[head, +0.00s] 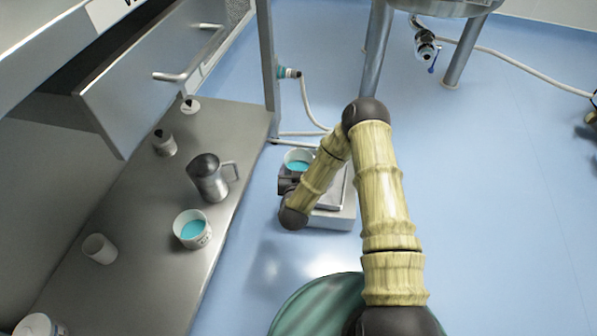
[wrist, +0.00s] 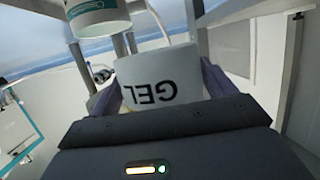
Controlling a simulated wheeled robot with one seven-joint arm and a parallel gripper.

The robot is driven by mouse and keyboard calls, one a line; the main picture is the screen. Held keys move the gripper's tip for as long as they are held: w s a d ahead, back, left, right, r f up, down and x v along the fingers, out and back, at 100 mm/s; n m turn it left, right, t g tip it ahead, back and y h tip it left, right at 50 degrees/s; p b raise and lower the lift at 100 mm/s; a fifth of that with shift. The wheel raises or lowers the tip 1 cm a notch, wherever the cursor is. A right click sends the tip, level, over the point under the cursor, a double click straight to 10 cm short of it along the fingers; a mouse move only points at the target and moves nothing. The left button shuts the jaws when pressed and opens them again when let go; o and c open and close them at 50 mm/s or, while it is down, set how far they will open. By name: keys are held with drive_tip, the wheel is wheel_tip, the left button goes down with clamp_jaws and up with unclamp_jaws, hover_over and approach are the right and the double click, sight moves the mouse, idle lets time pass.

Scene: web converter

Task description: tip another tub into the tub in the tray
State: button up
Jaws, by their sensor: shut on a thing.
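My gripper (head: 291,178) is partly hidden behind my arm in the head view, off the right side of the bench. It is shut on a white tub (head: 298,155), with blue-green contents showing at its open top. This tub looks roughly upright there. In the wrist view the held tub (wrist: 158,78) fills the space between the jaws, and its label GEL reads upside down. Another white tub (head: 192,231) with blue-green contents stands upright on the steel bench, apart from my gripper. I cannot make out a clear tray around it.
A steel pitcher (head: 210,178), a small cup (head: 100,249) and a small container (head: 164,143) stand on the bench (head: 140,275). A grey box-like unit (head: 335,216) is below my arm. A metal frame post (head: 268,70) rises at the bench's far end. Open blue floor lies right.

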sight(307, 162)
drive_tip(key=shift+d, duration=0.1)
drive_tip(key=shift+w+d+f+m+g+y, duration=0.45)
drive_tip(key=shift+d+m+g+y, duration=0.2)
drive_tip(key=shift+m+g, duration=0.25)
drive_tip(key=shift+w+d+f+m+g+y+b, duration=0.65)
drive_tip(key=shift+d+m+g+y, duration=0.2)
drive_tip(key=shift+y, duration=0.2)
drive_tip(key=shift+d+f+m+g+y+b, duration=0.1)
drive_tip(key=shift+f+m+g+y+b, duration=0.35)
drive_tip(key=shift+m+g+y, duration=0.35)
drive_tip(key=shift+w+d+r+m+g+y+p, duration=0.15)
drive_tip(key=shift+r+m+g+y+p, duration=0.15)
drive_tip(key=shift+r+g+y+p, duration=0.25)
drive_tip(key=shift+w+d+r+m+g+y+p, duration=0.15)
drive_tip(key=shift+r+m+g+y+p, duration=0.15)
drive_tip(key=shift+r+y+p, duration=0.35)
drive_tip(key=shift+s+f, duration=0.1)
drive_tip(key=shift+f, duration=0.05)
drive_tip(key=shift+w+d+r+m+g+y+p, duration=0.35)
drive_tip(key=shift+y+p, duration=0.35)
drive_tip(key=shift+p, duration=0.6)
drive_tip(key=shift+w+d+r+m+g+y+p, duration=0.1)
drive_tip(key=shift+d+r+m+g+y+p, duration=0.45)
drive_tip(key=shift+p, duration=0.7)
drive_tip(key=shift+s+a+f, duration=0.1)
drive_tip(key=shift+a+f, duration=0.2)
drive_tip(key=shift+a, duration=0.05)
